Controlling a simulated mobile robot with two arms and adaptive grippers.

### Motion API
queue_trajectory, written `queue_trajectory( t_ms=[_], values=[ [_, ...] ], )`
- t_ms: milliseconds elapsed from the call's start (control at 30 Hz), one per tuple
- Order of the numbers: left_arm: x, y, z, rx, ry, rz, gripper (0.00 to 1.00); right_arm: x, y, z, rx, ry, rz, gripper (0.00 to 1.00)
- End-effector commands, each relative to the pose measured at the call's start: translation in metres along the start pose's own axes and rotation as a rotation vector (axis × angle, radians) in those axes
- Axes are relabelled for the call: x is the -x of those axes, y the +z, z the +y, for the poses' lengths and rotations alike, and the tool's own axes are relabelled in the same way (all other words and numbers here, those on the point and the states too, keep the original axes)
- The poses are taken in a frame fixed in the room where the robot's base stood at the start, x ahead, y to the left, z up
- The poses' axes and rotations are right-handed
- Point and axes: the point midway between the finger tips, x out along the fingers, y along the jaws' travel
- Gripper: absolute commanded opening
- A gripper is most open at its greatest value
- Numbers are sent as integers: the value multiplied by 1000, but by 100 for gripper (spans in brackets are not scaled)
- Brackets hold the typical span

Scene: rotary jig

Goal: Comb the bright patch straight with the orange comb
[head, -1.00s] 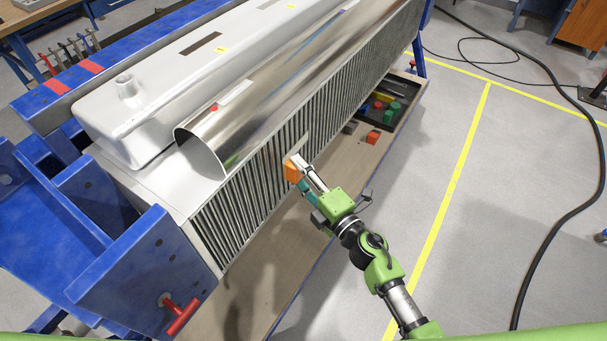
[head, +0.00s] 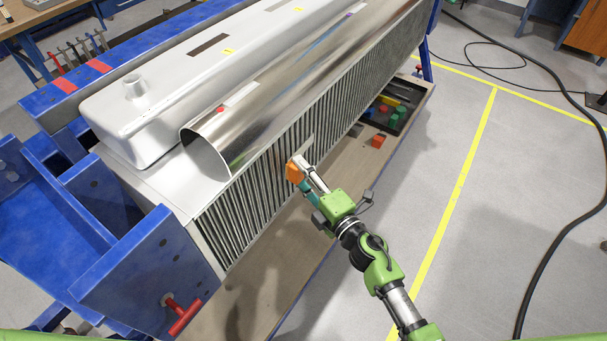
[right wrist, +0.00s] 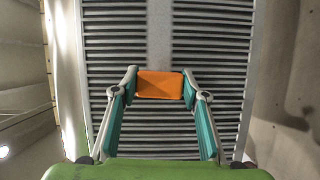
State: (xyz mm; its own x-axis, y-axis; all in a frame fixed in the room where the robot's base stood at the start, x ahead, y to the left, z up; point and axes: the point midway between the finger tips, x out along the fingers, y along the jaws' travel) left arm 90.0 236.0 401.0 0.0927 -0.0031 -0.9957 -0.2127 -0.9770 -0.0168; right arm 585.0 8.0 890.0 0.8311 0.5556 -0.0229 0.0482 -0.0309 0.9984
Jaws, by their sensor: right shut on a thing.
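My right gripper (head: 306,172) is shut on the orange comb (head: 294,173), held in front of the finned side of the radiator core (head: 250,205). In the right wrist view, the comb (right wrist: 160,85) sits crosswise between the two fingertips and faces the dark fins. The bright patch (right wrist: 159,35) is a pale band across the middle of the fins, straight above the comb in that view. The comb hides whatever lies behind it; I cannot tell whether it touches the fins. My left gripper is not in view.
A curved metal cover (head: 215,140) and a white tank (head: 150,115) lie above the fins. A blue frame (head: 140,265) with a red handle (head: 182,318) stands at the left. A tray (head: 395,110) with coloured blocks is below the core. Floor at the right is open, with a black cable.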

Motion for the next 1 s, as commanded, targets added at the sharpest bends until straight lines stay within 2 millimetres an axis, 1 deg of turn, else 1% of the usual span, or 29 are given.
queue_trajectory(
  t_ms=[700, 867, 1000],
  values=[
    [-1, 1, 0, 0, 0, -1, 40, -12, -5, 0, 1, 0, 1, 24],
    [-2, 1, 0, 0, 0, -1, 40, -14, 2, 1, 1, 0, 1, 24],
    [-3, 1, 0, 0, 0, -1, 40, -18, 14, 1, 2, 0, 0, 24]
  ],
)
